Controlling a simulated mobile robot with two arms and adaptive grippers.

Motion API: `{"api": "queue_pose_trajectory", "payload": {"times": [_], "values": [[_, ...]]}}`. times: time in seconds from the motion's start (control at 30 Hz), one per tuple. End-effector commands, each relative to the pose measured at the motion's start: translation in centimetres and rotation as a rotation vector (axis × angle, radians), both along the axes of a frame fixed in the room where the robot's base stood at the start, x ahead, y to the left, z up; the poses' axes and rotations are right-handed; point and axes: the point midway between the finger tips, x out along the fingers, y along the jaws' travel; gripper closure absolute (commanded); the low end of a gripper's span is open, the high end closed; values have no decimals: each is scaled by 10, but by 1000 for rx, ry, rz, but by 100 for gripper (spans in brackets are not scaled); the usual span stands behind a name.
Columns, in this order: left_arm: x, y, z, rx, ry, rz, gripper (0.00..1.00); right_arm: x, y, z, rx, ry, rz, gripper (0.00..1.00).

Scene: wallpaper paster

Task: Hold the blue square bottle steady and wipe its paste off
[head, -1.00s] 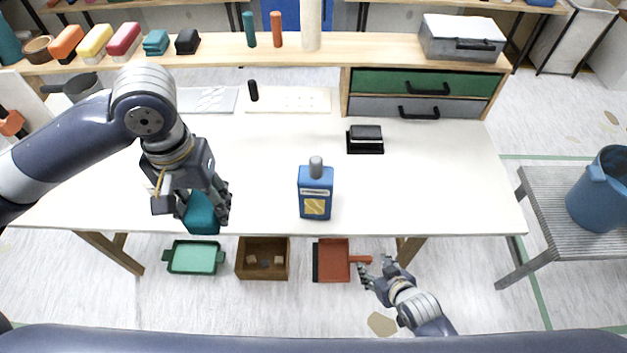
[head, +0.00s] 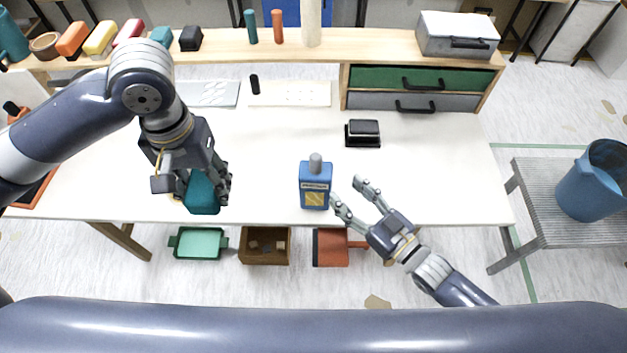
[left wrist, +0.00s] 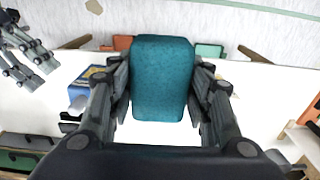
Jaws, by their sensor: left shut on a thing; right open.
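The blue square bottle (head: 313,172) stands upright on the white table near its front edge. It has a grey cap and a yellow label patch. My left gripper (head: 207,190) is shut on a teal sponge-like block (head: 203,198), left of the bottle. The block fills the middle of the left wrist view (left wrist: 162,80), where the bottle (left wrist: 88,84) shows partly behind the left finger. My right gripper (head: 352,197) is open and empty just right of the bottle, its fingers apart and pointing toward it. I cannot make out the paste clearly.
A black block on a base (head: 363,133) stands behind the bottle to the right. A shelf with drawers (head: 418,82) lines the back. Trays and a dustpan (head: 330,247) lie below the front edge. The table between the block and bottle is clear.

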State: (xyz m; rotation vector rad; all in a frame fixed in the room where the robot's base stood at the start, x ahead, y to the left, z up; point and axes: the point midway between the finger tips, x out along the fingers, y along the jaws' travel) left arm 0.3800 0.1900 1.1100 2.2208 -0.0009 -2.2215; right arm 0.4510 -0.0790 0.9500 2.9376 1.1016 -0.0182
Motion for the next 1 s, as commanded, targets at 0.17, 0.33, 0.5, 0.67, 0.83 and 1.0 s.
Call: {"api": "queue_pose_trajectory", "payload": {"times": [0.17,0.33,0.5,0.67,0.83,1.0], "values": [[0,0,-3,0,0,0,79,6,6,3,11,-13,7,50],[0,0,-11,0,0,0,79,23,21,2,11,-13,7,50],[0,0,-19,0,0,0,79,42,38,2,12,-14,7,50],[0,0,-28,0,0,0,79,60,53,1,11,-12,6,50],[0,0,-36,0,0,0,79,76,68,1,10,-11,7,50],[0,0,-40,0,0,0,79,86,76,2,9,-9,7,50]]}}
